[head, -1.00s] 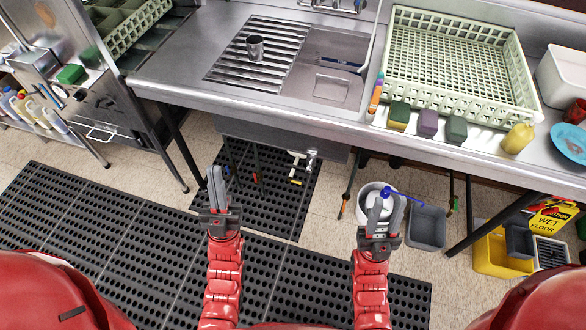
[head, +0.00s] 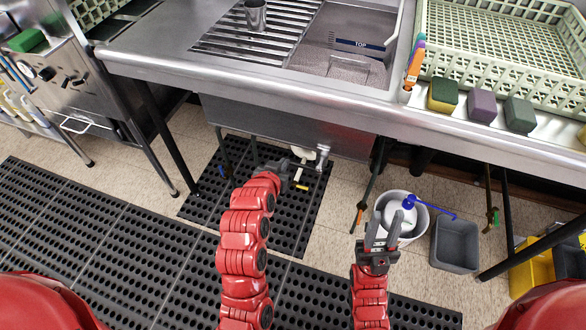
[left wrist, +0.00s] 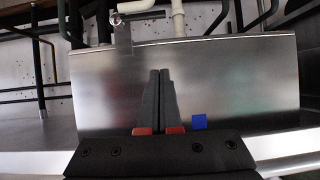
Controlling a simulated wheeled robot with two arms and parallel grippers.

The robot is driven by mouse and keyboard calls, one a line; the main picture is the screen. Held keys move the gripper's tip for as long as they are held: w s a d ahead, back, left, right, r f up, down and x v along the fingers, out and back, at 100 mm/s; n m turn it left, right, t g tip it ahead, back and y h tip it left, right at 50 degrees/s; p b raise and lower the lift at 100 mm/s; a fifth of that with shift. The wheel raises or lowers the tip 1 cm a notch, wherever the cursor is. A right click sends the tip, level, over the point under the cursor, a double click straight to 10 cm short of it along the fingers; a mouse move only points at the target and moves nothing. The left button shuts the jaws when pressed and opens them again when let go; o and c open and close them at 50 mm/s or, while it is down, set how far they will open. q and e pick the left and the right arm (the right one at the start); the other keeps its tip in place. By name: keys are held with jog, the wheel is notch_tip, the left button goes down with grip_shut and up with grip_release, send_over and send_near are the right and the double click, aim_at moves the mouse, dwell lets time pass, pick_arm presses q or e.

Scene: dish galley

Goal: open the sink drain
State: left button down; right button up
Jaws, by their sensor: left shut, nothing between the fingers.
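The sink (head: 345,68) is set in the steel counter at the top of the head view. Under its front, a pale drain fitting (head: 322,157) hangs with a small yellow-tipped part (head: 301,187) below it. My left gripper (head: 306,166) is beside this fitting and partly overlaps it; I cannot tell whether they touch. In the left wrist view its two dark fingers (left wrist: 160,77) are together with nothing between them. A metal bracket with a ring (left wrist: 118,22) and a pale pipe (left wrist: 178,18) show beyond the fingertips. My right gripper (head: 382,228) is open and empty, in front of the white bucket.
Dark counter legs (head: 160,135) flank the space under the counter. Sponges (head: 481,107) and a rack (head: 500,45) are on the counter.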

pick_arm(q)
jog(key=f+g, duration=0.1)
jog(key=f, duration=0.1)
send_over(295, 165)
jog(key=s, duration=0.3)
notch_tip(295, 165, down, 5)
jog(key=f, duration=0.1)
jog(key=f+b, duration=0.1)
jog(key=shift+w+f, duration=0.35)
jog(key=shift+w, duration=0.05)
jog(key=shift+w+f, duration=0.15)
jog(key=shift+f, duration=0.35)
jog(key=shift+f, duration=0.1)
